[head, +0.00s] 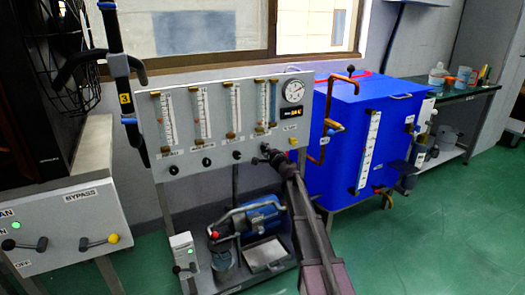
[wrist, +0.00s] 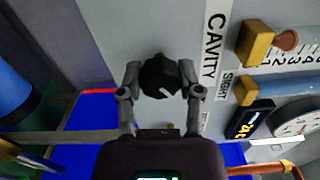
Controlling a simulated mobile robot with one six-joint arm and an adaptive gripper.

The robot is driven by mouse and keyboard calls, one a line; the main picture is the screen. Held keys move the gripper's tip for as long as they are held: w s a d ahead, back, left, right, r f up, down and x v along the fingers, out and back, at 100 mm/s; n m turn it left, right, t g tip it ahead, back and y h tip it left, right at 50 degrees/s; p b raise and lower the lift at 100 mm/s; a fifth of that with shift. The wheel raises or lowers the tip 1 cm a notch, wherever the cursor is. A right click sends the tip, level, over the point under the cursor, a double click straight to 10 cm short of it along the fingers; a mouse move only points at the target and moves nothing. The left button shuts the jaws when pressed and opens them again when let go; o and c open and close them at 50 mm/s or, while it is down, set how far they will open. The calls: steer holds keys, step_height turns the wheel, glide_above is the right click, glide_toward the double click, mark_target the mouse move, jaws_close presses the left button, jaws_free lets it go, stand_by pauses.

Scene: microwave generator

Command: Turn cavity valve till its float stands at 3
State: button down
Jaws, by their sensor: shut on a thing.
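The cavity valve is a black knob (wrist: 158,80) with a white pointer line, beside the CAVITY label (wrist: 213,48) in the wrist view. My gripper (wrist: 162,76) has one finger on each side of the knob and is shut on it. In the head view my gripper (head: 270,154) is at the lower right of the grey panel and hides the knob.
Three other flow tubes with black knobs are to the left on the panel (head: 215,145). A round gauge (head: 293,91) and small display (head: 291,112) are at its right. A blue tank (head: 345,130) with copper pipe stands close on the right. A pump (head: 258,215) sits below.

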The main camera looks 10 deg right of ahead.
steer(key=shift+d+n, duration=0.25)
steer(key=shift+n, duration=0.65)
steer(key=shift+c, duration=1.7)
jaws_free()
steer(key=shift+o, duration=0.4)
steer(key=shift+a, duration=0.1)
steer(key=v, duration=1.2)
